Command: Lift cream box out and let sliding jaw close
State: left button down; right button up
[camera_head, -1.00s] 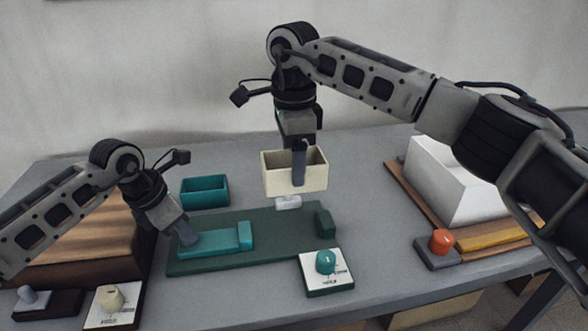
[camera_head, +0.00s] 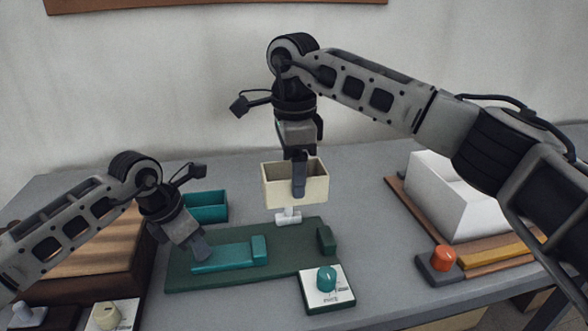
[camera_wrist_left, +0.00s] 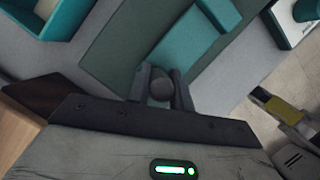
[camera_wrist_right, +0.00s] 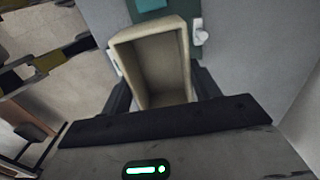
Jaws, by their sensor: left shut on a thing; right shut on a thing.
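The cream box (camera_head: 280,185) is an open, empty box held in the air above the back of the dark green base (camera_head: 295,262). My right gripper (camera_head: 299,178) is shut on it, one finger on each side, as the right wrist view shows the box (camera_wrist_right: 155,75) between them. The teal sliding jaw (camera_head: 228,254) lies on the base, with a gap to the dark green fixed jaw (camera_head: 326,240) at its right. My left gripper (camera_head: 203,248) is shut on a grey round knob (camera_wrist_left: 161,88) at the jaw's left end.
A teal open box (camera_head: 205,207) stands behind the base. A white block-like box (camera_head: 455,195) stands at the right, with an orange knob (camera_head: 443,257) in front. A teal-knob panel (camera_head: 327,288) sits in front of the base. A wooden box (camera_head: 90,255) is at the left.

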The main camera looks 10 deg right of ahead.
pick_arm(q)
jog(key=shift+w+d+r, duration=0.1)
jog(key=shift+d, duration=0.8)
pick_arm(e)
jog(key=shift+f, duration=0.15)
pick_arm(q)
jog(key=c, duration=1)
grip_release()
pick_arm(e)
jog(key=shift+r+p, duration=2.55)
jog(key=shift+r, duration=0.15)
pick_arm(q)
notch_tip(320, 180, up, 9)
pick_arm(e)
jog(key=shift+f, duration=0.1)
